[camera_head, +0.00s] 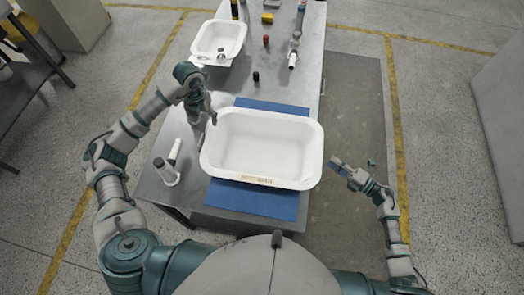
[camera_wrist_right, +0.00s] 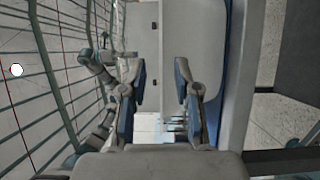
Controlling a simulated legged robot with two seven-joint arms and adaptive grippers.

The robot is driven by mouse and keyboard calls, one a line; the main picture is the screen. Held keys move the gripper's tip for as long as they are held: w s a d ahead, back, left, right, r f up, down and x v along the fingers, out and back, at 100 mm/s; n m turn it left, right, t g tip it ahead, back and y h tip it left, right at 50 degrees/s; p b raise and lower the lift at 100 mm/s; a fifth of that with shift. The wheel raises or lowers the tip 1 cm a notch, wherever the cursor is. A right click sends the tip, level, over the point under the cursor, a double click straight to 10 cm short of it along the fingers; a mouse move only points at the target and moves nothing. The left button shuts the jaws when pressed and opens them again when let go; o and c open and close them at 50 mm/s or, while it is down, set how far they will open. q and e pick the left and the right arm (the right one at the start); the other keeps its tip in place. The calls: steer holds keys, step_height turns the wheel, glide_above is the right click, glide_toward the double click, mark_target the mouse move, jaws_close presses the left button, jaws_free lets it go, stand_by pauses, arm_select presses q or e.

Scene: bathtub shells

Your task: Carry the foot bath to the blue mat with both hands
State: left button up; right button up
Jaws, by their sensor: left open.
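The white foot bath (camera_head: 262,148), a rectangular tub with lettering on its front rim, sits upright over the blue mat (camera_head: 255,200). The mat shows in front of and behind it. My left gripper (camera_head: 208,116) is open at the tub's upper left corner; I cannot tell if it touches the rim. My right gripper (camera_head: 354,164) is open just right of the tub, apart from it. Its two spread fingers show in the right wrist view (camera_wrist_right: 161,75), with nothing held between them.
A smaller white basin (camera_head: 218,40) stands farther back on the grey table (camera_head: 275,85). Several small bottles and blocks stand on the back of the table. A white cylinder (camera_head: 166,172) and a slim white item (camera_head: 175,151) stand left of the tub. Floor right of the table is clear.

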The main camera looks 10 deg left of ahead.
steer(key=v, duration=0.6)
steer(key=shift+d, duration=0.3)
steer(key=shift+s, duration=0.1)
